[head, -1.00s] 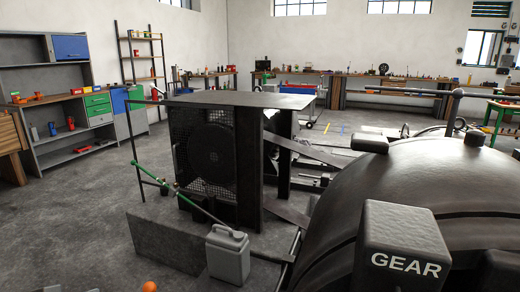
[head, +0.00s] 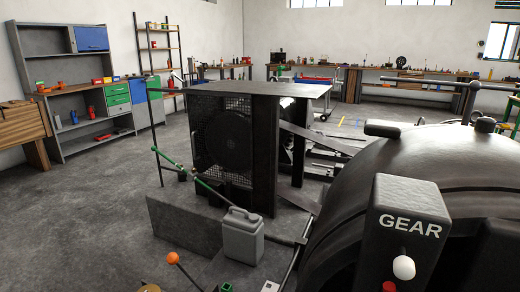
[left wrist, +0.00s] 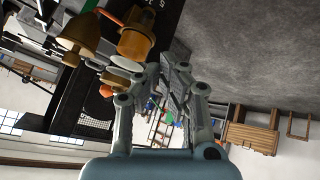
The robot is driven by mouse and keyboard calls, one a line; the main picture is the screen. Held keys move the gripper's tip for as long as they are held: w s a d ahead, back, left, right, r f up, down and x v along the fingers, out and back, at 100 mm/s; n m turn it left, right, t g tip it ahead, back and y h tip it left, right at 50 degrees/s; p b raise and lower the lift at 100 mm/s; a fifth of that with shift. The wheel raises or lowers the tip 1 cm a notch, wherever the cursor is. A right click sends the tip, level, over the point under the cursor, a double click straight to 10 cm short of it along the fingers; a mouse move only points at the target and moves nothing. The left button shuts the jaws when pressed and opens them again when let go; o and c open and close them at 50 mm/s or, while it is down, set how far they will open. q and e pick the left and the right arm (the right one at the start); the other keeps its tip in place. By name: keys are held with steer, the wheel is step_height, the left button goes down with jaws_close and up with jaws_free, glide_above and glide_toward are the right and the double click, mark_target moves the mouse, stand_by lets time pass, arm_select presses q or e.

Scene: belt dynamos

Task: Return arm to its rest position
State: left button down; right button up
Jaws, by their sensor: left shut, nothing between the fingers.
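My left gripper shows in the left wrist view (left wrist: 166,85). Its two grey fingers are close together with nothing held between them. The view is turned, with grey floor at the upper right. Brass-coloured fittings (left wrist: 135,42) lie just beyond and left of the fingers; I see no contact with them. In the head view neither of my arms nor grippers can be made out. My right gripper appears in no frame.
A caged fan machine (head: 228,140) stands left of the large dark domed machine with its GEAR box (head: 405,225). A grey jerrycan (head: 243,236) and an orange ball-topped lever (head: 173,258) are in front. Open floor (head: 80,200) lies at the left.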

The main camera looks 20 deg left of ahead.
arm_select(q)
steer(key=s+d+f+m+g, duration=0.2)
steer(key=s+d+f+g, duration=0.3)
steer(key=s+f, duration=1.05)
steer(key=s+d+f+m+g, duration=0.1)
steer(key=s+d+f+m, duration=0.2)
steer(key=s, duration=0.4)
steer(key=s+d+f+m+g+h, duration=0.1)
steer(key=s+d+f+m, duration=0.2)
steer(key=s, duration=0.4)
steer(key=shift+d+f+b, duration=0.45)
steer(key=shift+d+f, duration=0.15)
steer(key=shift+f, duration=0.1)
